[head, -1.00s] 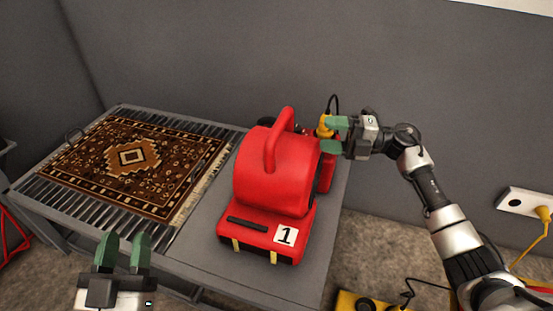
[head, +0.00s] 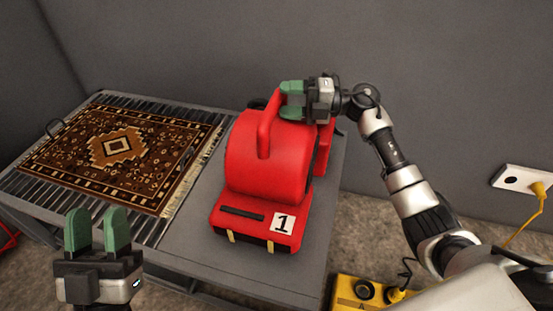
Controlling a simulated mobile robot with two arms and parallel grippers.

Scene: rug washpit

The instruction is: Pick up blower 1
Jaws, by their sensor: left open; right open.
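Blower 1 (head: 268,165) is a red machine with a loop handle (head: 269,125) on top and a white label with a "1" on its front. It stands upright on the right part of a grey table (head: 190,240). My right gripper (head: 290,102) is open, with green fingers pointing left, at the upper right of the blower close to the handle. I cannot tell if it touches. My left gripper (head: 98,232) is open and empty at the lower left, in front of the table. The blower's back is partly hidden.
A patterned brown rug (head: 115,150) lies on the slatted left part of the table. A yellow box (head: 365,292) sits on the floor at lower right. A wall outlet (head: 523,182) holds a yellow plug and cord. A grey wall stands behind.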

